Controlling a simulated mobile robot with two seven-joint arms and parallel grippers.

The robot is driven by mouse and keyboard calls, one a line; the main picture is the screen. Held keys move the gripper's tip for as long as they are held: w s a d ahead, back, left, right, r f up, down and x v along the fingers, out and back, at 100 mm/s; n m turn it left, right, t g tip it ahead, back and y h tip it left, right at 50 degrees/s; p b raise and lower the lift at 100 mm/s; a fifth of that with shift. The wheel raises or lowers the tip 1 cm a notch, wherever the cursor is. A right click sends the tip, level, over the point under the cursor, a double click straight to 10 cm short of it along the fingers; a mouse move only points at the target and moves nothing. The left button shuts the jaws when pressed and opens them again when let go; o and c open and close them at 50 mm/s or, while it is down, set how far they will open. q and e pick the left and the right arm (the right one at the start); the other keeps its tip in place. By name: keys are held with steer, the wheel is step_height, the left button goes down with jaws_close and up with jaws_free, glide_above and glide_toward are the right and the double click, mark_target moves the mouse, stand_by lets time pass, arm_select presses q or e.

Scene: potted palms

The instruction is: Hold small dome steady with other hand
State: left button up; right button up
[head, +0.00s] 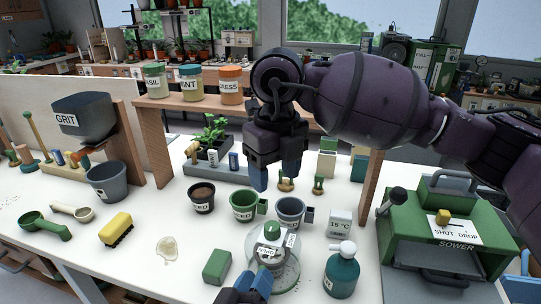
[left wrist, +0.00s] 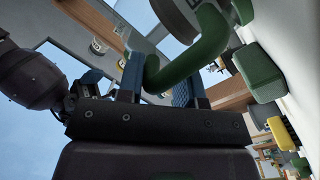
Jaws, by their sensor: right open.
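The small dome (head: 285,272) is clear, with a green top (head: 271,231) and a small label, and stands on the white table at front centre. My left gripper (head: 262,278) is low at its front edge. In the left wrist view a curved green bar (left wrist: 205,45) runs between the blue fingers of my left gripper (left wrist: 158,88); whether they press on it I cannot tell. My right gripper (head: 275,172) is open and empty, pointing down above the table behind the dome, apart from it.
A dark pot (head: 202,198), a green pot (head: 243,206) and a grey-blue pot (head: 291,211) stand behind the dome. A green block (head: 217,267) is left of it, a teal bottle (head: 341,272) right. The green sower (head: 445,240) is at right. A yellow brush (head: 117,229) lies at left.

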arm_select(q)
steer(key=o, duration=0.4)
